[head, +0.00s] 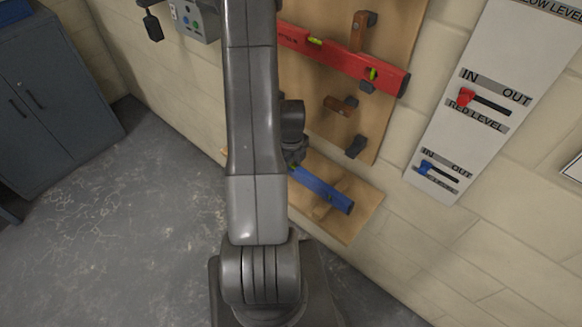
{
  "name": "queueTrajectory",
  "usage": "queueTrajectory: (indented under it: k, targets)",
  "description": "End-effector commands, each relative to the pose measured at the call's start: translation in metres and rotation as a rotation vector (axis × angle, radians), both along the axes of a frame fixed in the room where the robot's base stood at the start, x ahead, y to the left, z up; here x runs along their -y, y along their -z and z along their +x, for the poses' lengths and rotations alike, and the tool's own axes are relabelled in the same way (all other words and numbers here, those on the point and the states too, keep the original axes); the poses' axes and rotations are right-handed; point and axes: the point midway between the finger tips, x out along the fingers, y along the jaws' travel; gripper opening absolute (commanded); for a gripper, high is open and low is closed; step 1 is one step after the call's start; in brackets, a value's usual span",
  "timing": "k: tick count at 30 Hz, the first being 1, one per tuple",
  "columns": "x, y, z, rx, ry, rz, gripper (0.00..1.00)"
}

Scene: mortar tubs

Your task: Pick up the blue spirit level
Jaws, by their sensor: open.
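The blue spirit level (325,191) rests on wooden supports on the lower wooden board (365,207) at the wall, tilted down to the right in the picture. Its left end is hidden behind my arm. My gripper (294,157) shows as a small dark shape beside my arm, close to the visible left part of the level. It is open. Most of it is hidden, and I cannot tell whether it touches the level.
A red spirit level (340,58) hangs above on a wooden board (398,38) with dark-tipped pegs. A white IN/OUT panel (432,136) with red and blue markers is at right. A blue-grey cabinet (62,90) stands left. The grey floor (120,225) at left is clear.

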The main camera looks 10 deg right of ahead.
Motion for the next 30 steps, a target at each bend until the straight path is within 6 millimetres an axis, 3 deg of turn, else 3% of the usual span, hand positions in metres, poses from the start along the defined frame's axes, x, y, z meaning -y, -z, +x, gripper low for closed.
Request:
queueTrajectory:
  k: [8,15,30]
  targets:
    - [0.0002,0.0022,0.0001,0.001,0.0,0.0,0.45]
    - [0.0002,0.002,0.0001,0.001,0.0,0.0,0.0]
    - [0.0003,-0.0048,0.001,0.003,0.0,0.0,0.0]
